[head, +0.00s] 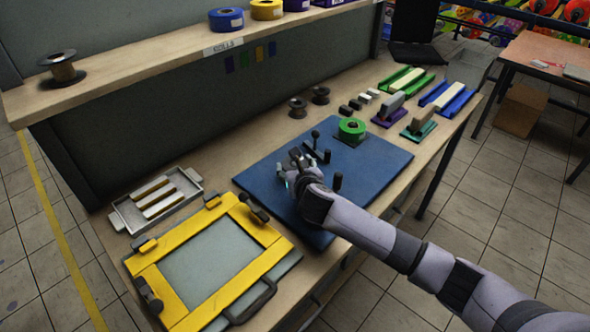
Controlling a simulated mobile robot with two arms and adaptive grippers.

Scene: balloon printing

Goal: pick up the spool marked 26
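Several ribbon-like spools show, but I cannot read the number 26 on any of them. A blue spool (226,19), a yellow spool (266,9) and a purple spool (296,4) sit on the upper shelf, with white labels. A brown, dark-flanged spool (63,70) stands alone at the shelf's left end. My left gripper is not in view.
The blue mat (385,158) carries a small dark lever device (316,148). A yellow frame (175,290) and a metal tray (130,212) lie at the left. Two small dark spools (298,107) (320,94), stamps and coloured trays (455,100) line the back and right.

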